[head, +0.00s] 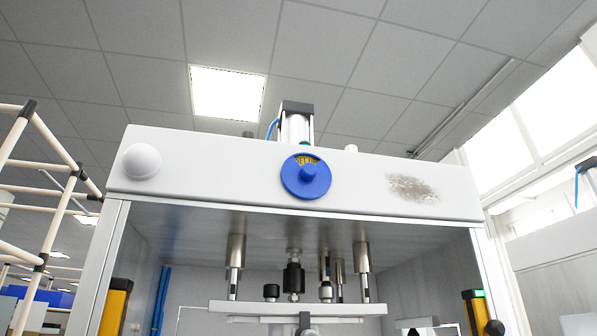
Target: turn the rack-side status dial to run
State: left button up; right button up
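A round blue dial (306,177) with a raised centre knob sits on the front of the press's white top beam (245,165). A yellow sector with dark marks shows at the dial's upper edge; its lettering is too small to read. A white dome (141,161) sits at the beam's left end. I cannot tell whether this dial is the rack-side one. Neither of my grippers is in view.
The press frame (103,255) stands below the beam, with rods and a plate (297,309) inside. A pale pipe rack (47,150) stands at the left. A yellow and black post (115,307) is inside the left upright. A dark smudge (412,188) marks the beam.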

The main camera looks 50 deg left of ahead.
aim_at(308, 170)
jog(key=i+l+u, duration=0.25)
jog(key=u, duration=0.25)
jog(key=i+l+u, duration=0.15)
jog(key=l+u, duration=0.35)
jog(key=i+l+u, duration=0.15)
jog(key=l+u, duration=0.2)
jog(key=u, duration=0.15)
jog(key=l+u, duration=0.1)
jog(key=l, duration=0.3)
